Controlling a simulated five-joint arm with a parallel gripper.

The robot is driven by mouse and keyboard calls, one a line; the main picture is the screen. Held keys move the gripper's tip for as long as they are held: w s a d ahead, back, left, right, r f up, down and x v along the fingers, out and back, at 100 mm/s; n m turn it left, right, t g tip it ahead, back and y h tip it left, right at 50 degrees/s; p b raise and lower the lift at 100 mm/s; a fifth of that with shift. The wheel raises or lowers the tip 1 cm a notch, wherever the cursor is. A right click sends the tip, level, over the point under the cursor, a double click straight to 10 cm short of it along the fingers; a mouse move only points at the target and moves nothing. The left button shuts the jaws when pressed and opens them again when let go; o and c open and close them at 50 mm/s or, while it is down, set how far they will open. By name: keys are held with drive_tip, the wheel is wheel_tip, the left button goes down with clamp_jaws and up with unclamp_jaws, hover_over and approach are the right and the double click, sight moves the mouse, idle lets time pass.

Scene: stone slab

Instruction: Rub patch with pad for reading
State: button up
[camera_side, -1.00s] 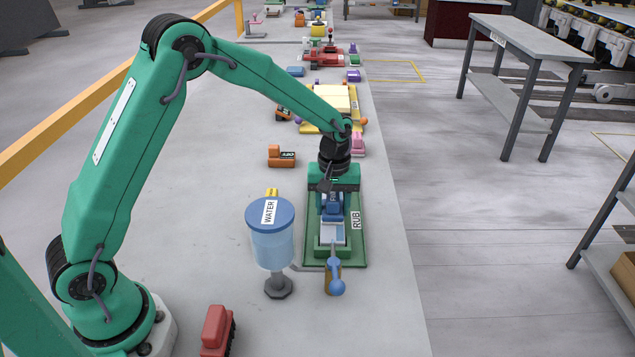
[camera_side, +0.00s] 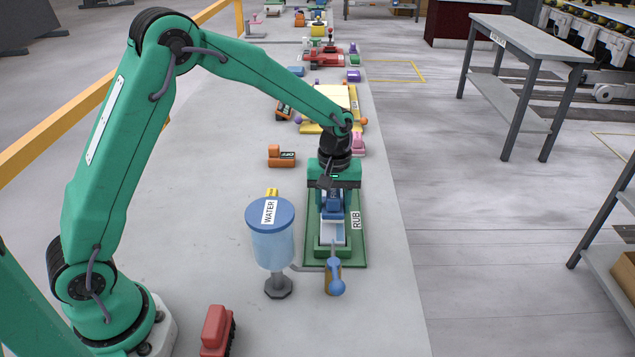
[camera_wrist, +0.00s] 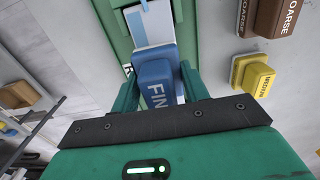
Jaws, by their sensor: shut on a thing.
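My gripper (camera_side: 333,200) is shut on a blue pad, and the two green fingers stand on either side of it. In the wrist view the blue pad (camera_wrist: 155,85) shows part of a label reading "FIN". The pad is over a pale blue and white patch (camera_side: 332,232) on a green base marked "RUB" (camera_side: 357,252). The patch also shows in the wrist view (camera_wrist: 150,25), running out beyond the pad. Whether the pad touches the patch is hard to tell. The pad's underside is hidden.
A yellow "MEDIUM" pad (camera_wrist: 255,75) and a brown "COARSE" pad (camera_wrist: 275,18) lie to one side. A red block (camera_side: 216,330) lies near the front.

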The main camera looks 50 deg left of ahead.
sight(334, 192)
drive_tip(key=shift+r, duration=2.05)
drive_tip(key=shift+r, duration=1.5)
drive_tip(key=shift+a, duration=0.15)
drive_tip(key=a+f, duration=0.3)
drive_tip(key=a, duration=0.4)
drive_tip(key=a+f, duration=0.3)
drive_tip(key=a, duration=0.4)
drive_tip(key=w+a+f, duration=0.1)
drive_tip(key=a+f, duration=0.2)
drive_tip(key=a, duration=0.5)
drive_tip(key=shift+w+a, duration=0.1)
drive_tip(key=shift+f, duration=2)
drive_tip(key=shift+f, duration=0.15)
